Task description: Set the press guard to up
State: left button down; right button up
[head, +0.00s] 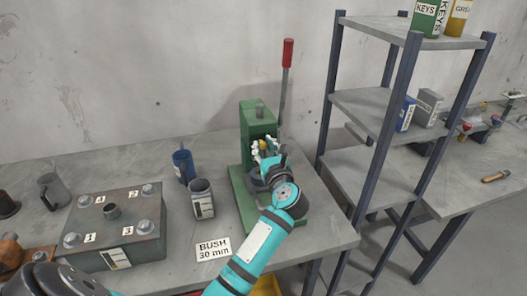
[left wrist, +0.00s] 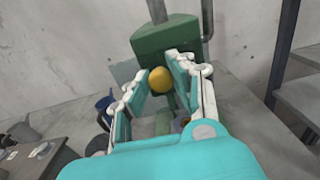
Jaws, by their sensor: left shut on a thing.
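The green press (head: 258,122) stands on the bench, with a long lever ending in a red grip (head: 288,53). A yellow knob (head: 264,144) shows low on the front of the press head. In the left wrist view, this yellow knob (left wrist: 161,80) sits between the fingers of my left gripper (left wrist: 157,83), below the green press head (left wrist: 165,38). My left gripper (head: 266,150) is shut on the knob. The guard itself is hard to make out; my fingers and wrist hide most of the press front. My right gripper is not in view.
A numbered metal block (head: 112,228) is farther left. A shelf rack (head: 372,180) stands close on the right.

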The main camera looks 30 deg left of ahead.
pick_arm(q)
jog(key=shift+r, duration=0.4)
jog(key=c, duration=1.3)
grip_release()
jog(key=shift+c, duration=0.2)
jog(key=shift+o, duration=1.2)
jog(key=shift+d, duration=0.1)
jog(key=shift+f, duration=0.1)
jog(key=v, duration=1.2)
jog(key=shift+f, duration=0.15)
